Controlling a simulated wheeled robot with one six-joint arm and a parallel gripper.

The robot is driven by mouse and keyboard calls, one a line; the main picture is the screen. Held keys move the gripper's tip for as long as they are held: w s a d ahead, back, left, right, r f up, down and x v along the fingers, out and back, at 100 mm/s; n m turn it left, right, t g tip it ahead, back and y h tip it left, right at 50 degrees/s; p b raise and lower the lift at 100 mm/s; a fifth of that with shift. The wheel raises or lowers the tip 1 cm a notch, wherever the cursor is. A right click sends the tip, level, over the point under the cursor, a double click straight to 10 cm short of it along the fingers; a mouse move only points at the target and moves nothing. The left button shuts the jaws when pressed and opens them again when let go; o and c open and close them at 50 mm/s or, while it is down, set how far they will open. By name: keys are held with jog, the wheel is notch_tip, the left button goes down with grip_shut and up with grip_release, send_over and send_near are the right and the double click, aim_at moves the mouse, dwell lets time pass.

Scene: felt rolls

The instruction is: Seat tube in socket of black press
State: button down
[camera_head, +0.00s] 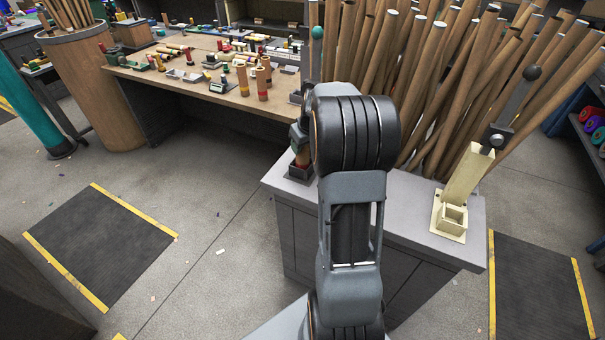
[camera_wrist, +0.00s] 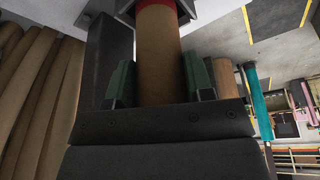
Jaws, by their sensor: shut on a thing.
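My gripper (camera_wrist: 160,78) is shut on a brown cardboard tube (camera_wrist: 159,45), which sits between its two green finger pads in the wrist view. The tube has a red band (camera_wrist: 156,4) near its far end. The dark column of the black press (camera_wrist: 108,58) stands close beside the tube. In the head view the black press's dark socket (camera_head: 299,171) is on the grey cabinet, left of my arm, with the tube (camera_head: 303,157) at it. My arm hides much of the press. I cannot tell how far the tube's end is inside the socket.
A cream press (camera_head: 462,178) with a square socket stands on the right of the grey cabinet (camera_head: 400,205). Many long brown rolls (camera_head: 440,70) lean behind it. A workbench (camera_head: 215,90) at the back left holds tools and short tubes. The left floor is mostly clear.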

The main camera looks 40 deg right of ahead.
jog(key=shift+f, duration=0.2)
jog(key=shift+c, duration=2.2)
grip_release()
jog(key=shift+c, duration=0.2)
jog(key=shift+c, duration=0.7)
jog(key=shift+c, duration=0.8)
jog(key=o, duration=0.6)
